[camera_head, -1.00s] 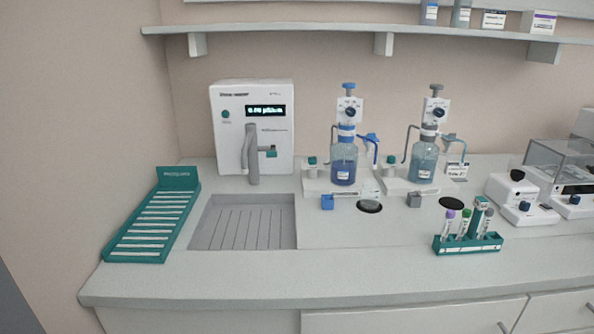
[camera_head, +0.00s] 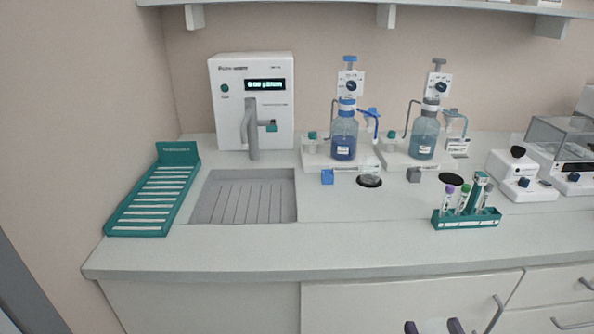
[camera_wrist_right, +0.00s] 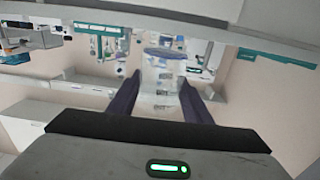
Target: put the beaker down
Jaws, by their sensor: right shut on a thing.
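My right gripper (camera_head: 433,327) shows only as two dark fingertips at the bottom edge of the head view, in front of the cabinet drawers and below the counter top's front edge. In the right wrist view, my right gripper (camera_wrist_right: 160,98) has its two dark fingers on either side of a clear, see-through beaker (camera_wrist_right: 162,72), and is shut on it. The beaker's outline is faint against the background there. I cannot make it out in the head view. My left gripper is in neither view.
The counter (camera_head: 350,245) is bare along its front. A teal tube rack (camera_head: 467,220) stands front right, a dispenser (camera_head: 252,100) with a sunken drain tray (camera_head: 245,215) at left, and a teal slotted tray (camera_head: 155,205) far left. Two bottle dispensers (camera_head: 344,135) (camera_head: 424,135) stand behind.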

